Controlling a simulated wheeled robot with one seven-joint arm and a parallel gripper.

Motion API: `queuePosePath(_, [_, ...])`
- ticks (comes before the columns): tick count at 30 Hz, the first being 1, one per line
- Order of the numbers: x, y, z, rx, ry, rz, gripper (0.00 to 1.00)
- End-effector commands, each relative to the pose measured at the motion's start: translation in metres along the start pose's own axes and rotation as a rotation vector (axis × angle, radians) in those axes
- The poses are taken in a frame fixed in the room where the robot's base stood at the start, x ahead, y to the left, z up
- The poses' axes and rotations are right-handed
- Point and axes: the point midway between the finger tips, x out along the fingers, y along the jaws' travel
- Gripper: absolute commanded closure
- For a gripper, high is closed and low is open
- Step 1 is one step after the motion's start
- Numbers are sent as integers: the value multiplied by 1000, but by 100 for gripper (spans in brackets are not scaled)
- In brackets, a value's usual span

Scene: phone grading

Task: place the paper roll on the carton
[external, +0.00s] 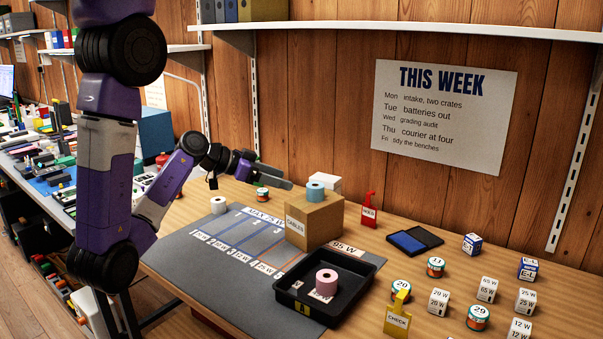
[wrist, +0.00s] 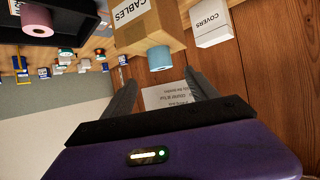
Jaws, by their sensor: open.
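The brown carton (external: 318,222), labelled CABLES, stands at the back edge of the grey mat. A light-blue roll (external: 315,192) stands upright on its top. The wrist view is upside down; in it the blue roll (wrist: 159,60) rests on the carton (wrist: 150,25), just beyond the fingertips. My gripper (external: 288,183) is open and empty, left of the blue roll at about its height. Its two fingers (wrist: 160,80) show spread in the wrist view. A pink roll (external: 326,282) stands in the black tray.
The black tray (external: 290,305) is in front of the carton. A white COVERS box (wrist: 212,28) stands beside the carton. A red HOLD marker (external: 369,212), a dark blue pad (external: 415,240) and several small labelled boxes and tins stand to the right. The mat's front part (external: 200,265) is clear.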

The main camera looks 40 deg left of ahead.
Motion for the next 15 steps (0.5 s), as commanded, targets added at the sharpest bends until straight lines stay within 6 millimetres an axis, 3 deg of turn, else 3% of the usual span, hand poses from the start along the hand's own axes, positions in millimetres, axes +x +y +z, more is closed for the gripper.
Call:
queuePosePath(7, [-2, 1, 12, -36, -16, -36, 32])
queuePosePath(11, [-11, 4, 45, -126, -49, -149, 32])
queuePosePath(15, [-38, 10, 83, -217, -70, -317, 32])
